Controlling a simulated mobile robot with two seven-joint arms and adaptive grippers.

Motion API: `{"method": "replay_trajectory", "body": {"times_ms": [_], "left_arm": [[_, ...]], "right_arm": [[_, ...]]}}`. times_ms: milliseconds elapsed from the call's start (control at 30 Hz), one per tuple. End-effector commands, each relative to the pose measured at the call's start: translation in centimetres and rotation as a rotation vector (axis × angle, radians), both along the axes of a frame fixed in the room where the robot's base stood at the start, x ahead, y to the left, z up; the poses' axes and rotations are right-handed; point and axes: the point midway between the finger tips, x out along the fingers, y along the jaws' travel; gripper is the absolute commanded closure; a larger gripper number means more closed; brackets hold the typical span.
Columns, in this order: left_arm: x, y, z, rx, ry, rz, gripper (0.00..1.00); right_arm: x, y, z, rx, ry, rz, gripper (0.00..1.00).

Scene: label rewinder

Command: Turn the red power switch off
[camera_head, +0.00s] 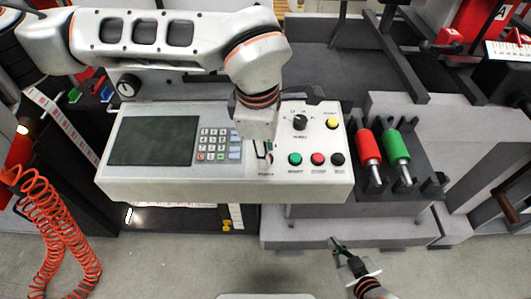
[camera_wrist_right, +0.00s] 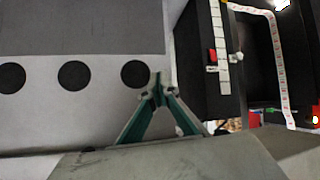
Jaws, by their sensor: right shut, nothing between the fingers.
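The control panel (camera_head: 225,186) stands in the middle of the head view. The power switch is mostly hidden behind my left arm's end, above the panel's "POWER" label (camera_head: 266,174). A small bit of red and dark shows there, too small to tell its position. My left gripper (camera_head: 264,150) points down at that spot; its fingers are mostly hidden, and I cannot tell whether it touches the switch. My right gripper (camera_head: 337,245) is low in front of the panel, shut and empty. Its fingertips meet in the right wrist view (camera_wrist_right: 157,86).
Green, red and black buttons (camera_head: 317,159) sit right of the switch, with a black knob (camera_head: 300,122) above. A keypad (camera_head: 217,145) and dark screen (camera_head: 154,141) lie left. An orange coiled hose (camera_head: 62,225) hangs left.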

Motion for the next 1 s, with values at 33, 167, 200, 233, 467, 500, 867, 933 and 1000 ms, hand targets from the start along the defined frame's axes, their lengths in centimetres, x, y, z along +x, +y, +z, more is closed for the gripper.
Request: {"method": "replay_trajectory", "body": {"times_ms": [33, 167, 200, 233, 467, 500, 867, 933, 1000], "left_arm": [[0.0, 0.0, -0.5, -0.007, 0.001, 0.039, 0.99], [0.0, 0.0, -0.4, -0.025, 0.000, 0.157, 0.99], [0.0, 0.0, -0.4, -0.030, 0.001, 0.192, 0.99], [0.0, 0.0, -0.4, -0.034, 0.000, 0.219, 0.99], [0.0, 0.0, -0.2, -0.061, 0.000, 0.399, 0.99], [-0.1, 0.0, -0.2, -0.065, 0.000, 0.425, 0.99], [-0.1, 0.0, 0.0, -0.089, -0.001, 0.578, 0.99], [-0.1, 0.0, 0.0, -0.090, -0.001, 0.589, 0.99], [-0.1, 0.0, 0.1, -0.092, -0.001, 0.598, 0.99]], "right_arm": [[-0.3, 0.0, -1.2, 0.000, 0.008, 0.000, 1.00], [-0.7, 0.0, -2.6, 0.000, 0.020, 0.000, 1.00], [-0.9, 0.0, -3.0, -0.001, 0.025, 0.000, 1.00], [-0.9, 0.0, -3.2, -0.003, 0.026, 0.001, 1.00], [-0.5, -0.2, -3.4, -0.016, 0.016, 0.003, 1.00], [-0.4, -0.3, -3.3, -0.016, 0.013, 0.003, 1.00], [0.2, -0.6, -3.2, -0.024, -0.001, 0.001, 1.00], [0.2, -0.6, -3.2, -0.025, -0.002, 0.002, 1.00], [0.3, -0.6, -3.2, -0.025, -0.002, 0.002, 1.00]]}}
